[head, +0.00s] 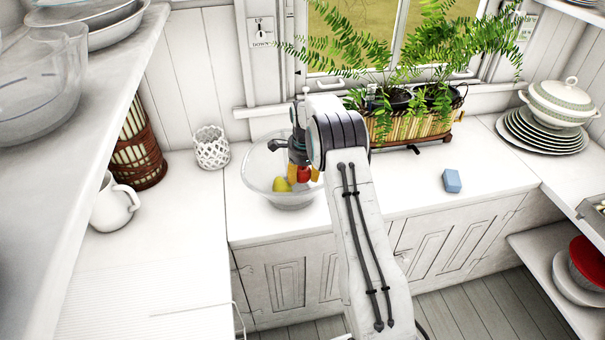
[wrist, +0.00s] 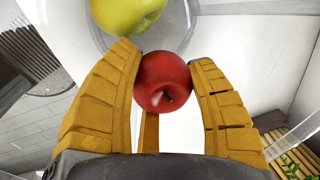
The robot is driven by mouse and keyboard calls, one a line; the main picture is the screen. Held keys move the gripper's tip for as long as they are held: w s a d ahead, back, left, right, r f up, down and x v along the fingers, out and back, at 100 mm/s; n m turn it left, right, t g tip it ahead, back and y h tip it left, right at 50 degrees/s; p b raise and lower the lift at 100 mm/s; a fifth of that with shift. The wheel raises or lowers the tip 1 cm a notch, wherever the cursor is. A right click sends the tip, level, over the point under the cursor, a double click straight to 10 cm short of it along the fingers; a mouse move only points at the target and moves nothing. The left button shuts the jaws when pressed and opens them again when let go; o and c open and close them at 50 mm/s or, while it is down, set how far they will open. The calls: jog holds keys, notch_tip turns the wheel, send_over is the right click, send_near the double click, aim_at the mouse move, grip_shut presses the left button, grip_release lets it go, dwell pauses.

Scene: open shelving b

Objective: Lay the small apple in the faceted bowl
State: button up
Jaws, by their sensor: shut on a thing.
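The small apple (head: 304,174) is red and round. It also shows in the wrist view (wrist: 165,82), between the two yellow fingers. My gripper (head: 303,172) is shut on it, pointing down at the right part of the faceted bowl. The faceted bowl (head: 255,170) is clear glass and stands on the white counter. A yellow-green fruit (head: 281,185) lies in the bowl, left of the apple; it also shows in the wrist view (wrist: 126,12). I cannot tell whether the apple touches the bowl.
A white lattice holder (head: 211,148) stands left of the bowl. A fern planter (head: 415,122) stands at the back right. A blue block (head: 452,181) lies on the right counter. A white pitcher (head: 114,204) is at the left. The counter between arm and block is clear.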

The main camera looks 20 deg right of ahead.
jog(key=shift+f, duration=0.4)
jog(key=o, duration=1.2)
jog(key=shift+o, duration=0.2)
jog(key=shift+r, duration=0.1)
